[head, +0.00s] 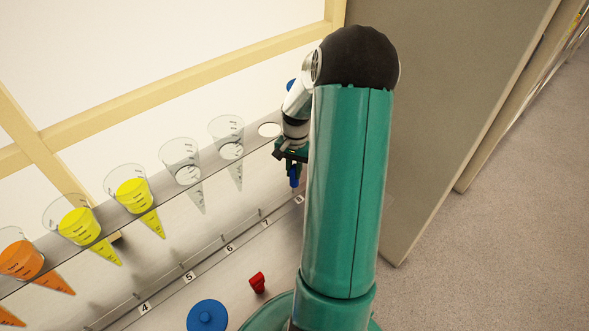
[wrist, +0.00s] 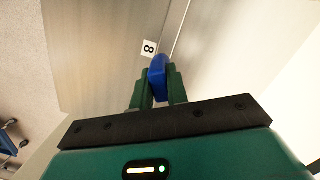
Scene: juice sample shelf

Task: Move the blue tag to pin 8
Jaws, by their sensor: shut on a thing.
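The blue tag (wrist: 157,78) is held between the two fingers of my gripper (wrist: 156,90) in the wrist view. The same blue tag (head: 294,177) hangs below my gripper (head: 291,157) in the head view, near the right end of the shelf. The number 8 label (wrist: 149,49) is on the strip just past the tag in the wrist view. I cannot make out pin 8 itself. In the head view my arm hides the strip's right end.
Conical cups, some with yellow juice (head: 132,195) or orange juice (head: 20,260), sit in the rack (head: 110,222). Labels 4 to 7 run along the front strip (head: 208,262). A red tag (head: 257,283) and a blue round lid (head: 207,316) lie in front. A grey panel (head: 440,110) stands right.

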